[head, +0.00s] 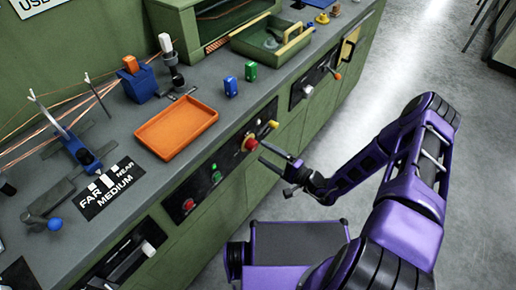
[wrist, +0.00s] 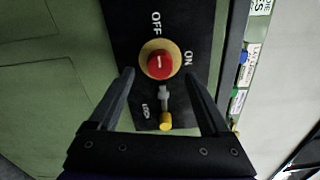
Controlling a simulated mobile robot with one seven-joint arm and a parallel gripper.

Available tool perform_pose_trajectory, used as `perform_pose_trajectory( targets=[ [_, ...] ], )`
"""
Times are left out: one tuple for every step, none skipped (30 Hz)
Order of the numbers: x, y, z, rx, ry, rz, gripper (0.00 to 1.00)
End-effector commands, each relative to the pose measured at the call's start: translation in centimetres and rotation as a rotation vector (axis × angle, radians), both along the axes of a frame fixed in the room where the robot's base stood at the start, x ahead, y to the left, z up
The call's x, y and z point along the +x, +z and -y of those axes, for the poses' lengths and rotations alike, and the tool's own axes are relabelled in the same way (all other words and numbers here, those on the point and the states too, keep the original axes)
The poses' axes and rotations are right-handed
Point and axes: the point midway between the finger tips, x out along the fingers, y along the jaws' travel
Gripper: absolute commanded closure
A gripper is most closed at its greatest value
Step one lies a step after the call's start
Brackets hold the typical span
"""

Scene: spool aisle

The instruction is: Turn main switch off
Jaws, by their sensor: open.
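The main switch (wrist: 158,65) is a red round knob with a white mark on a yellow disc. It sits on a black panel (wrist: 187,19) labelled OFF and ON. The white mark runs roughly upright in the wrist view, between the two labels. The switch also shows on the bench front in the head view (head: 250,143). My gripper (wrist: 158,85) is open, with a finger on either side below the knob in the wrist view. The fingers appear apart from the knob. My gripper also shows near the panel in the head view (head: 273,166).
A yellow-tipped lever (wrist: 165,121) labelled LOCK sits just below the knob, between my fingers. Another panel with a red button (head: 188,204) is to the left. An orange tray (head: 177,127) stands on the bench above. The floor (head: 375,75) to the right is clear.

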Motion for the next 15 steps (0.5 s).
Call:
perform_pose_trajectory(
  targets=[
    [-0.8, 0.0, 1.2, 0.000, -0.005, -0.001, 0.19],
    [-1.3, 0.0, 1.8, 0.000, -0.005, -0.001, 0.19],
    [-1.9, 0.0, 2.6, 0.000, -0.005, -0.001, 0.19],
    [-2.4, 0.0, 3.2, -0.001, -0.005, -0.002, 0.19],
    [-2.8, 0.0, 3.8, -0.001, -0.006, -0.002, 0.19],
    [-3.4, 0.0, 4.5, -0.001, -0.005, -0.001, 0.19],
    [-3.9, 0.0, 5.2, -0.001, -0.006, -0.001, 0.19],
    [-4.3, 0.0, 5.7, -0.001, -0.005, -0.001, 0.19],
    [-4.8, 0.0, 6.4, -0.001, -0.005, -0.001, 0.19],
    [-5.2, 0.0, 6.9, -0.001, -0.005, 0.000, 0.19],
    [-5.6, 0.0, 7.4, -0.001, -0.005, 0.000, 0.19],
    [-6.1, 0.0, 7.9, -0.001, -0.004, 0.000, 0.19],
    [-6.4, 0.0, 8.3, -0.001, -0.004, 0.000, 0.19],
    [-6.7, 0.0, 8.7, 0.000, -0.003, 0.000, 0.19],
    [-7.0, 0.0, 9.1, 0.000, -0.003, 0.000, 0.19]
  ],
)
